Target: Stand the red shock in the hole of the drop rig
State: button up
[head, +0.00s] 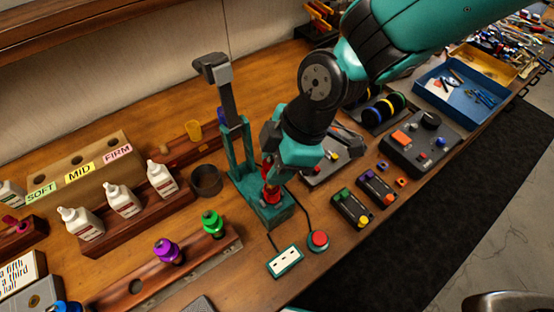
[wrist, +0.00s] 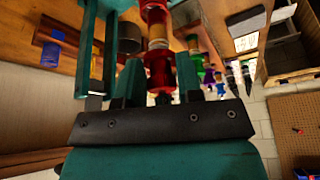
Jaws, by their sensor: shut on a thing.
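The teal drop rig (head: 235,158) stands mid-table, with a grey arm raised at its top and a block-like base. The red shock (head: 270,190) is roughly upright over the rig's base. In the wrist view the red shock (wrist: 158,68) sits between the two fingers of my gripper (wrist: 160,80), which is shut on it. In the head view my gripper (head: 270,168) comes down from the upper right, close beside the rig's upright. The hole is hidden by the shock and gripper, so I cannot tell whether the shock's lower end is inside it.
A purple shock (head: 168,251) and a green shock (head: 213,224) stand in a wooden rack at front left. A dark cup (head: 206,181) is left of the rig. A red button (head: 318,239) and a white-topped box (head: 285,261) lie in front. White bottles (head: 122,201) stand at left.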

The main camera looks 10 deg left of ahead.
aim_at(277, 188)
jog(key=shift+f+b, duration=1.75)
jog(key=shift+f, duration=0.5)
jog(key=shift+f, duration=0.15)
jog(key=o, duration=1)
jog(key=b+v, duration=0.2)
jog(key=v, duration=1.5)
jog(key=shift+w+r, duration=0.1)
jog(key=shift+r, duration=0.15)
